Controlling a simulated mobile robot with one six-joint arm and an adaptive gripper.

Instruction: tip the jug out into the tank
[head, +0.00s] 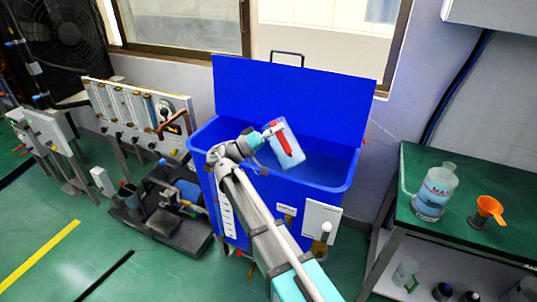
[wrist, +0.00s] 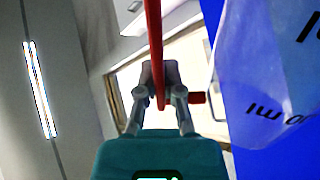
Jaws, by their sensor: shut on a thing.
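The jug (head: 291,150) is pale and see-through with a red handle (head: 279,137). It hangs tilted over the open blue tank (head: 348,178), near the middle of its opening. My gripper (head: 270,132) is shut on the red handle. In the wrist view the red handle (wrist: 154,45) runs between the fingers of my gripper (wrist: 162,98), and the jug's clear wall with dark print (wrist: 270,70) fills the right side. I cannot tell whether liquid is in the jug or leaving it. The tank's floor is partly hidden by its front wall and my arm.
The tank's blue lid (head: 295,95) stands raised behind it. A green table (head: 460,185) at the right holds a labelled bottle (head: 436,190) and an orange funnel (head: 489,208). A flowmeter panel (head: 140,110) and a dark tray (head: 165,215) stand left of the tank.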

